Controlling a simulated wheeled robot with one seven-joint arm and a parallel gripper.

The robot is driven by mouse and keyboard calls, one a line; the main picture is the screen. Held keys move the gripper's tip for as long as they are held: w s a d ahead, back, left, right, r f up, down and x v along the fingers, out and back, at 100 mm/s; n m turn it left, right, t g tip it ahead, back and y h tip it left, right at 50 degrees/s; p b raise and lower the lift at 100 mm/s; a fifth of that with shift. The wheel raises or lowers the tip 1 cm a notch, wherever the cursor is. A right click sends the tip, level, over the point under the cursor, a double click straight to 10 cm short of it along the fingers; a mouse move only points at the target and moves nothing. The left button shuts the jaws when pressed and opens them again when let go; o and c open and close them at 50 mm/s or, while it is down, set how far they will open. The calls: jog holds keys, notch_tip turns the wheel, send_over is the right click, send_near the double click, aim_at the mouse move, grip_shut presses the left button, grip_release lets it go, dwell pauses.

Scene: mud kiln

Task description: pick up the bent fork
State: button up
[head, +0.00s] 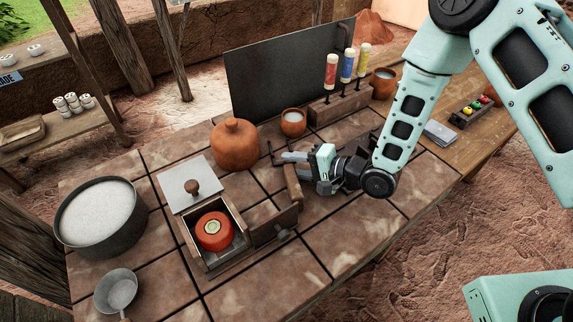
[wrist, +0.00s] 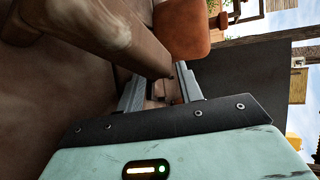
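A thin dark bent piece (head: 271,153) stands just left of my gripper's tips in the head view. It looks like the bent fork, but its prongs cannot be made out. My gripper (head: 288,157) reaches leftward, low over the tiled table, with its fingers around or beside this piece. In the wrist view the two grey fingers of my gripper (wrist: 160,88) are apart. A small dark thin part (wrist: 171,93) shows between them; I cannot tell whether it touches either finger.
A wooden piece (head: 292,185) lies close beside my gripper. A round clay jar (head: 236,146) and a clay cup (head: 293,122) stand behind. An open wooden box (head: 188,238) with a red-orange item sits front left. The tabletop's front right (head: 345,245) is clear.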

grip_shut()
jog(key=shift+r, duration=0.1)
